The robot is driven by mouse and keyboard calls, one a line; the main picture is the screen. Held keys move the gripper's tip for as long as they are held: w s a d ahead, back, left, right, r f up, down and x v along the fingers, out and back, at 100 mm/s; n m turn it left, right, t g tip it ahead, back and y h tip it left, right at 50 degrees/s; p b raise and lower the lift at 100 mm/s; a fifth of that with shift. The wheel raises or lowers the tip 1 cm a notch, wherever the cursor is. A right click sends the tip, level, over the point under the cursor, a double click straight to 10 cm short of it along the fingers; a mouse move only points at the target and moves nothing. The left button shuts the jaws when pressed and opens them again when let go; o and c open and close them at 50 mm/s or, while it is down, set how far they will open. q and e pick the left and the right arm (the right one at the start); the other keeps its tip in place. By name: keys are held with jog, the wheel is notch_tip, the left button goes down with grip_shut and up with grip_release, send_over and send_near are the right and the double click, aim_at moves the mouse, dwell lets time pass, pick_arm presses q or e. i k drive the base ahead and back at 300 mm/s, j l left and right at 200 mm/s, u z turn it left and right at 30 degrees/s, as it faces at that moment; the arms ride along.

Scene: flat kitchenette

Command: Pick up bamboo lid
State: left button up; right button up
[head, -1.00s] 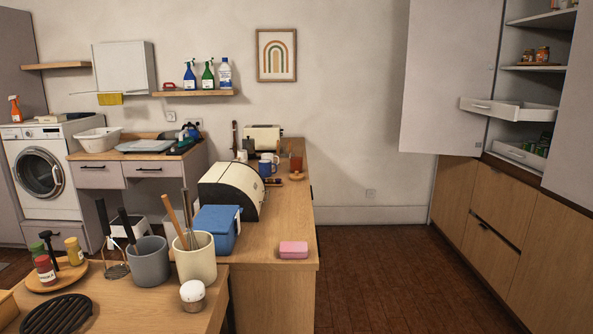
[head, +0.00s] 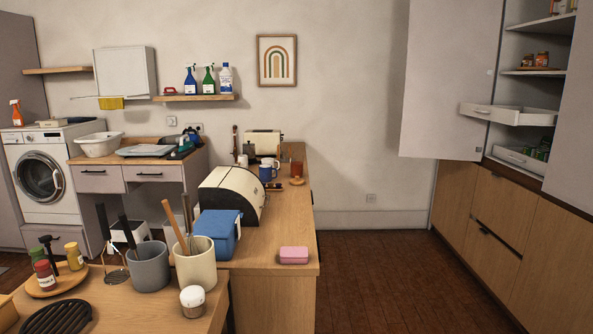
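A small round wooden lid (head: 297,181), which looks like the bamboo lid, lies flat on the far part of the long wooden counter (head: 270,232). It is just in front of a reddish-brown glass jar (head: 297,168), near the counter's right edge. It is small in the view, so its details are hard to tell. Neither of my grippers is in view.
A pink box (head: 293,255) sits at the counter's near end. A blue box (head: 217,230), a bread bin (head: 232,196) and a blue mug (head: 266,172) stand left of the lid's side. The floor (head: 375,270) right of the counter is clear.

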aim_at(298, 180)
jog(key=i+l+z, duration=0.25)
jog(key=i+l, duration=0.2)
jog(key=i+l+z, duration=0.2)
jog(key=i+l, duration=0.2)
jog(key=i+l+z, duration=0.25)
jog(key=i, duration=0.3)
jog(key=i+l+z, duration=0.25)
jog(key=i, duration=0.3)
jog(key=i+j+u, duration=0.1)
jog(key=i+u, duration=0.8)
jog(key=i+l+u, duration=0.2)
jog(key=u, duration=0.25)
jog(key=i+l+u, duration=0.45)
jog(key=k+j, duration=0.05)
jog(key=j, duration=0.05)
